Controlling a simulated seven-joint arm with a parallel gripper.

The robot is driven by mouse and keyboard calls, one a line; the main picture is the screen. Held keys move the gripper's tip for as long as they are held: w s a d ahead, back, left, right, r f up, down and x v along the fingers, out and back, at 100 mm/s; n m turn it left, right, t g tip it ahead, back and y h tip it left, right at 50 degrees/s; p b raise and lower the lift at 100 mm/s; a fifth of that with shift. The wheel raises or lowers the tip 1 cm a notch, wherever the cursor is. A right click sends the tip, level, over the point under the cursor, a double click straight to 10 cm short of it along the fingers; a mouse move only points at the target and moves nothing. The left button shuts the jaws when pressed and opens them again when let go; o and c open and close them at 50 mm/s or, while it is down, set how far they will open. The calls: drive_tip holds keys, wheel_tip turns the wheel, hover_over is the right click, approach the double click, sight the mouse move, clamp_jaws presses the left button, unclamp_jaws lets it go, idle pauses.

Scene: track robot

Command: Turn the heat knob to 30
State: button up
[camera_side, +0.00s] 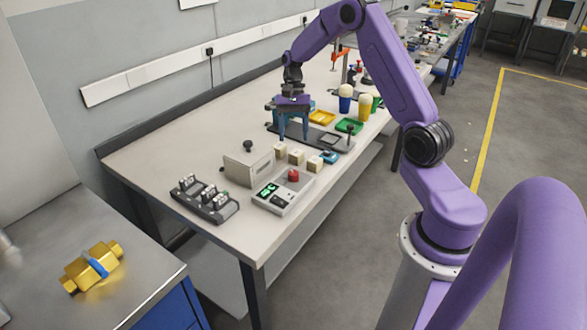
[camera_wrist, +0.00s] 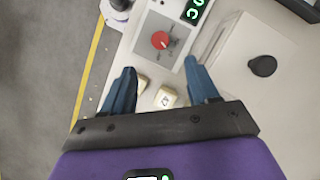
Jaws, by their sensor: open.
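The heat knob (camera_side: 293,175) is a red knob on a light grey control box (camera_side: 278,203) near the front of the table. In the wrist view the red knob (camera_wrist: 161,40) sits just beyond my fingertips, on a face with dark marks around it. A green lit display (camera_side: 268,190) is beside it and is cut off at the top of the wrist view (camera_wrist: 194,10); I cannot read its digits surely. My gripper (camera_side: 292,136), with blue fingers, points down above the table behind the box.
Several pale cubes (camera_side: 296,157) stand between my gripper and the control box. A grey box with a black knob (camera_side: 248,146) stands to the left, near a dark switch block (camera_side: 205,199). Yellow (camera_side: 321,117) and green (camera_side: 349,127) trays and cups lie farther back.

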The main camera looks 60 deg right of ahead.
sight(293, 172)
drive_tip(key=x, duration=1.1)
drive_tip(key=shift+d, duration=0.1)
drive_tip(key=c, duration=1)
